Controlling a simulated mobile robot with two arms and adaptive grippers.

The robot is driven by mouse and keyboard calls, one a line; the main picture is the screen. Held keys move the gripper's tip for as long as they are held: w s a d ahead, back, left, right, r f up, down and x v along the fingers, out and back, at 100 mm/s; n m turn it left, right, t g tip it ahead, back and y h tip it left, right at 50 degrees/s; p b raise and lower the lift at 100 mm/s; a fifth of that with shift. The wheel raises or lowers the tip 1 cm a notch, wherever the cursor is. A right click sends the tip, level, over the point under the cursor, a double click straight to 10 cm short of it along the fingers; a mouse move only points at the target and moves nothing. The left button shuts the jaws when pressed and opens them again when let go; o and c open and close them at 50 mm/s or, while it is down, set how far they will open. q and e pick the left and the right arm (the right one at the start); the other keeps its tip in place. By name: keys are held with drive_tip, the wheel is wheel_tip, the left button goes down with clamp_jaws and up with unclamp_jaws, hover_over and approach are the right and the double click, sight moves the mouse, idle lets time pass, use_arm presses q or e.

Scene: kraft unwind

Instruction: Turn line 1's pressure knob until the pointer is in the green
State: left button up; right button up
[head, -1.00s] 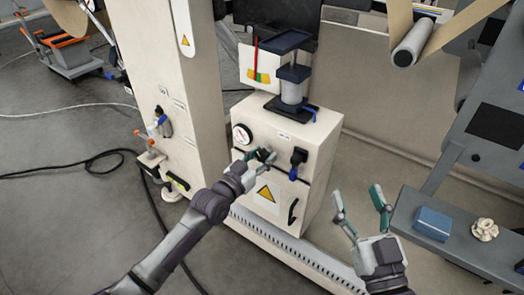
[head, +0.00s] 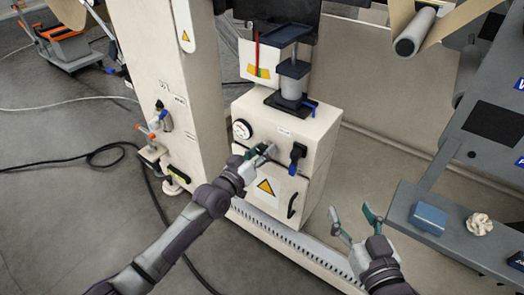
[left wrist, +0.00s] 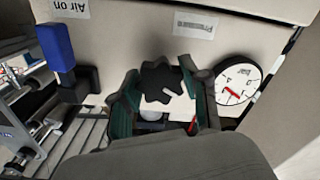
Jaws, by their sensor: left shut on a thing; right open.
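The black lobed pressure knob (left wrist: 162,82) is on the front of a cream cabinet, below a "Pressure" label (left wrist: 195,25). My left gripper (left wrist: 160,105) is shut on it, its green-lined fingers on both sides; a pale mark shows on the knob. The round white gauge (left wrist: 238,82) sits beside the knob, its red pointer visible; it also shows in the head view (head: 242,129). A green zone cannot be made out on its face. In the head view my left gripper (head: 262,153) hides most of the knob. My right gripper (head: 358,226) is open and empty, right of the cabinet.
A black valve with a blue handle (head: 297,156) sits right of the knob, under an "Air on" label (left wrist: 68,8). A grey shelf (head: 455,245) at right holds a blue box (head: 430,218) and a pale crumpled item (head: 479,224).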

use_arm(q)
drive_tip(key=o, duration=1.1)
drive_tip(key=shift+o, duration=0.2)
drive_tip(key=v, duration=1.2)
